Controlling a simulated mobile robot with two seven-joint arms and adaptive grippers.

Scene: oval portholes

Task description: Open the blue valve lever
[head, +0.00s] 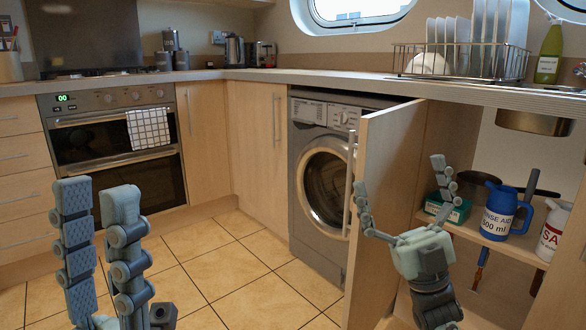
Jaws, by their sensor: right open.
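A small blue lever (484,256) shows below the shelf inside the open cupboard at the right, above a copper-coloured pipe (477,277). I take it to be the valve lever; it is small and partly hidden by the shelf edge, so its exact angle is hard to tell. My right gripper (400,180) is open and empty, fingers spread upward, in front of the cupboard opening and to the left of the lever. It is not touching the lever. My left gripper (96,195) is at the lower left, fingers up and apart, empty and far from the cupboard.
The cupboard door (385,205) stands open left of the opening. The shelf (500,247) holds a blue rinse-aid jug (499,212), a white jug (552,232), a green box (446,208) and a dark pan. A washing machine (323,180) stands left. The tiled floor is clear in the middle.

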